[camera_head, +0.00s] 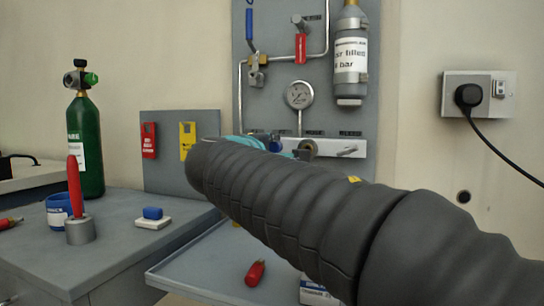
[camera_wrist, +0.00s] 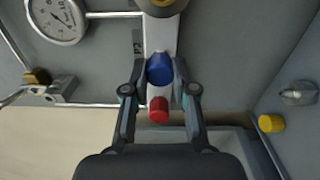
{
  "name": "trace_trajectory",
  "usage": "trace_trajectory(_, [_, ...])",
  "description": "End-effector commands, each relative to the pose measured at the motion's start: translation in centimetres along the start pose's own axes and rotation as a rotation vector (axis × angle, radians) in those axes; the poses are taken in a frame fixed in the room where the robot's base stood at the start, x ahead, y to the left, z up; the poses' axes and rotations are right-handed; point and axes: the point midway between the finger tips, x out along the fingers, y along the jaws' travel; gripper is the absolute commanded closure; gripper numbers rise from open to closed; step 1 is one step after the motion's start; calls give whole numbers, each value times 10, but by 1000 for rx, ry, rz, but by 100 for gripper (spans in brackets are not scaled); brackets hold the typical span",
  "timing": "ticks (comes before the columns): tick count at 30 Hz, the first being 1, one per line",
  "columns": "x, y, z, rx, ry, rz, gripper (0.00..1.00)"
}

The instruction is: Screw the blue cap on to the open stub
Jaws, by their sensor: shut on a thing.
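The blue cap (camera_wrist: 160,69) is between the fingertips of my gripper (camera_wrist: 161,80) in the wrist view, in line with the pale manifold bar (camera_wrist: 160,32). My gripper is shut on it. The stub behind the cap is hidden, so I cannot tell whether the cap touches it or is threaded. A red cap (camera_wrist: 158,110) shows below the blue cap, between the fingers. In the head view my dark arm covers most of the gripper; a blue patch (camera_head: 276,145) shows beside the manifold bar (camera_head: 340,147) and a brass fitting (camera_head: 308,147).
A gauge (camera_head: 299,95), pipes and a grey bottle (camera_head: 350,55) are on the panel. A grey tray (camera_head: 190,268) below holds a red object (camera_head: 255,273). A green cylinder (camera_head: 85,145) and a red-topped holder (camera_head: 79,229) stand on the left bench. A yellow knob (camera_wrist: 271,123) is at right in the wrist view.

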Motion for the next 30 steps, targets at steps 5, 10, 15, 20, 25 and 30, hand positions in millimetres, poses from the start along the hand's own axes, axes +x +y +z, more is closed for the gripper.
trace_trajectory(5, [0,0,0,-1,-1,-1,100])
trace_trajectory(10, [0,-2,0,86,-1,0,100])
trace_trajectory(15, [0,0,0,242,-1,0,100])
trace_trajectory(20, [0,0,0,300,0,0,100])
trace_trajectory(25, [0,0,0,300,0,0,100])
trace_trajectory(30, [0,0,0,354,0,0,100])
